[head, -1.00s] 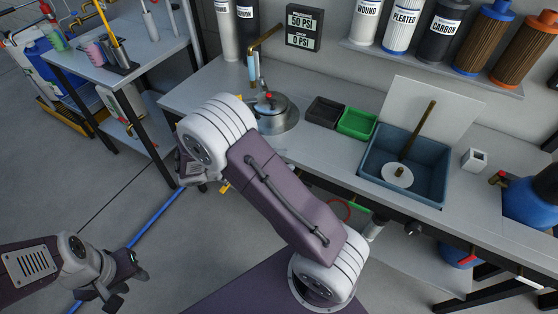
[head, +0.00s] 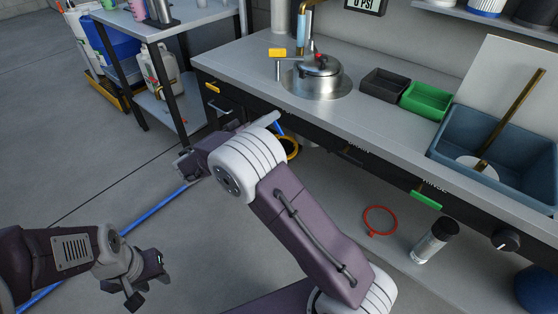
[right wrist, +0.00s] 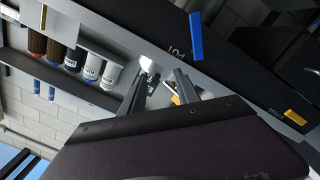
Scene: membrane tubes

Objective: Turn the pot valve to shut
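The pot valve's blue handle (right wrist: 196,37) shows beside the "POT" lettering on the dark counter-front panel in the right wrist view. It lies across the panel's length. In the head view a short blue strip (head: 280,128), apparently this handle, shows beside my right gripper (head: 268,119). In the right wrist view my right gripper (right wrist: 160,82) is open and empty, with the blue handle beyond its fingertips, apart from them. My left gripper (head: 146,279) is open and empty, low at the left over the floor. The silver pot (head: 318,78) sits on the counter.
A yellow handle (head: 211,88) and a green handle (head: 425,199) lie along the counter-front panel. A yellow-topped tap (head: 277,53) stands beside the pot. Black (head: 385,85) and green (head: 427,100) bins and a blue sink (head: 500,155) are further right.

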